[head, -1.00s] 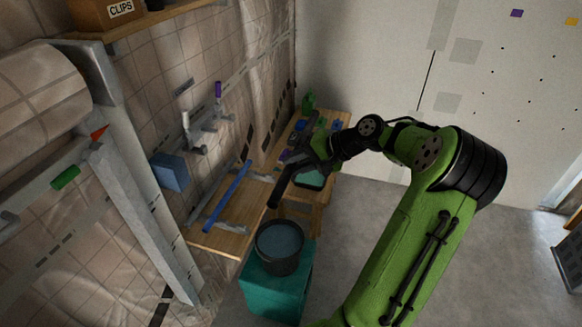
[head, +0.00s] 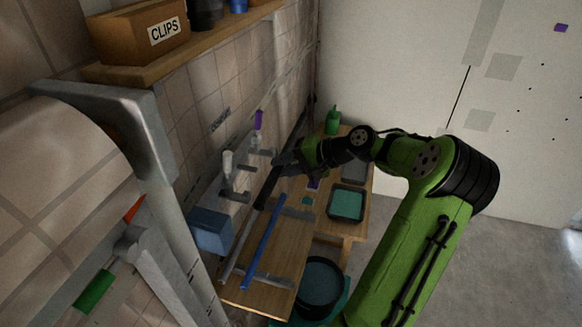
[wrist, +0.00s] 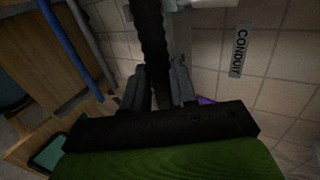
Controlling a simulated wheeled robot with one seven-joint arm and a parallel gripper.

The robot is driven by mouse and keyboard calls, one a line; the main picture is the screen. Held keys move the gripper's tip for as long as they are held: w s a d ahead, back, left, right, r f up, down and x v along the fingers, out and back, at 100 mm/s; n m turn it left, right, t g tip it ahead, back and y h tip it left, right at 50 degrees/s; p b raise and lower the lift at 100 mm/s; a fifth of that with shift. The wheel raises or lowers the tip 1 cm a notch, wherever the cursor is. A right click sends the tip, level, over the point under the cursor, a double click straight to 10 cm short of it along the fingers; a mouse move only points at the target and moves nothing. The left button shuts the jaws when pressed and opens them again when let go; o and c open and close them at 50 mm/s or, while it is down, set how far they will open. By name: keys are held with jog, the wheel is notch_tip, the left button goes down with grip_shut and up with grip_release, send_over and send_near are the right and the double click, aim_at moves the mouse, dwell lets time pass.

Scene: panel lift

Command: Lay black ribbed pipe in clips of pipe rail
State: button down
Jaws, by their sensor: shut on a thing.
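The black ribbed pipe (head: 268,190) slants down and left from my gripper (head: 283,165) in the head view. In the wrist view the pipe (wrist: 151,40) runs upward from between the two fingers of my gripper (wrist: 158,88), which is shut on it. The pipe is in the air between the bench and the tiled wall. On the wall is what looks like the pipe rail, with a near clip (head: 234,194) and a far clip (head: 262,152). One lever is white, the other purple. The pipe appears apart from the clips; exact depth is unclear.
A blue pipe (head: 263,240) and a grey pipe lie across brackets on the wooden bench (head: 308,245). A blue box (head: 210,232) sits at the wall, near left. A teal-lined tray (head: 347,203) is on the right. A CONDUIT label (wrist: 238,52) is on the wall.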

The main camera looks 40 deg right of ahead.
jog(key=shift+w+a+f+b, duration=0.15)
jog(key=shift+w+a, duration=0.05)
jog(key=shift+w, duration=0.25)
jog(key=shift+w+a+f+b, duration=0.15)
jog(key=shift+w+a, duration=0.05)
jog(key=shift+w, duration=0.25)
jog(key=f+b+x, duration=0.1)
jog(key=b+x, duration=0.5)
jog(key=x, duration=0.3)
jog(key=shift+f, duration=0.15)
jog(key=shift+a, duration=0.1)
jog(key=c, duration=0.8)
grip_release()
